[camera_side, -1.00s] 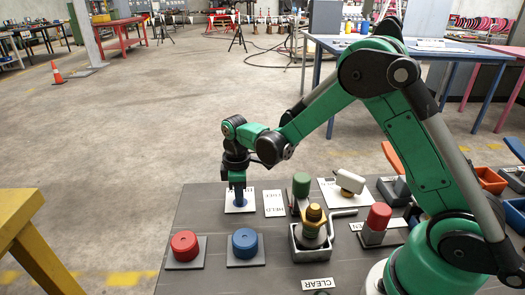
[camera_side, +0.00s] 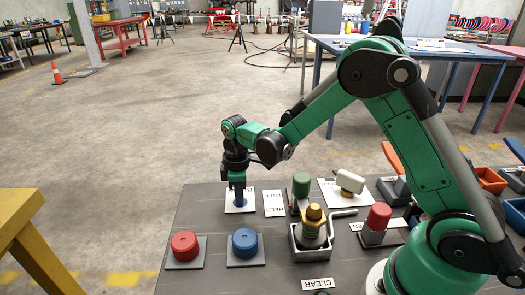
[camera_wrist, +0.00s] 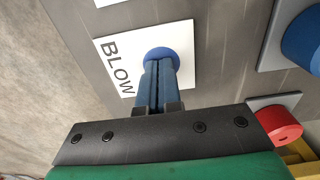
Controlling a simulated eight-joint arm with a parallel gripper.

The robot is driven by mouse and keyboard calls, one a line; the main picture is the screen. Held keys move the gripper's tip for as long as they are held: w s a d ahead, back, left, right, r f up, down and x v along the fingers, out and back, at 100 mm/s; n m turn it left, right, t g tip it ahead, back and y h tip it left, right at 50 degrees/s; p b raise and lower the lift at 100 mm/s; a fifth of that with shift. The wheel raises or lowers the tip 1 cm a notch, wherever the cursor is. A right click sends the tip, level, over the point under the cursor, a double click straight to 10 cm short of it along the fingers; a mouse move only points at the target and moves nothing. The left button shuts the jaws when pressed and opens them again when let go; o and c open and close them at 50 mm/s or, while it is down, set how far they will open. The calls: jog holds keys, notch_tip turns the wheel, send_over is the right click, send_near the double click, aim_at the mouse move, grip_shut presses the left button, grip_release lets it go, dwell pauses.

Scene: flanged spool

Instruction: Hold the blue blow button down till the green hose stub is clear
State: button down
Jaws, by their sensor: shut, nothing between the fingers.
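The blue blow button (camera_wrist: 160,54) sits on a white plate (camera_wrist: 112,66) marked BLOW, and part of it is hidden under my fingertips. My gripper (camera_wrist: 160,66) is shut with nothing between its fingers, and its tips appear to rest on the button's top. In the side view my gripper (camera_side: 238,193) points straight down over the same plate (camera_side: 232,208). How far the button is pressed I cannot tell. The green hose stub (camera_side: 301,184) stands upright to the right of the gripper, and its inside is not visible.
A red knob (camera_side: 184,245) and a blue knob (camera_side: 245,243) stand on grey plates at the front. A brass fitting (camera_side: 314,217) sits in a grey tray, and a red-capped post (camera_side: 379,216) is to its right. A CLEAR label (camera_side: 317,284) lies in front.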

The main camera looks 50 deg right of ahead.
jog(key=shift+f, duration=0.25)
notch_tip(320, 180, up, 15)
jog(key=shift+f, duration=0.2)
dwell(0.5)
jog(key=s+m+t, duration=0.7)
jog(key=s+m, duration=0.2)
jog(key=s, duration=0.2)
jog(key=shift+s+a+f, duration=0.2)
jog(key=shift+a+f, duration=0.1)
jog(key=shift+a, duration=0.15)
jog(key=c, duration=1.5)
grip_release()
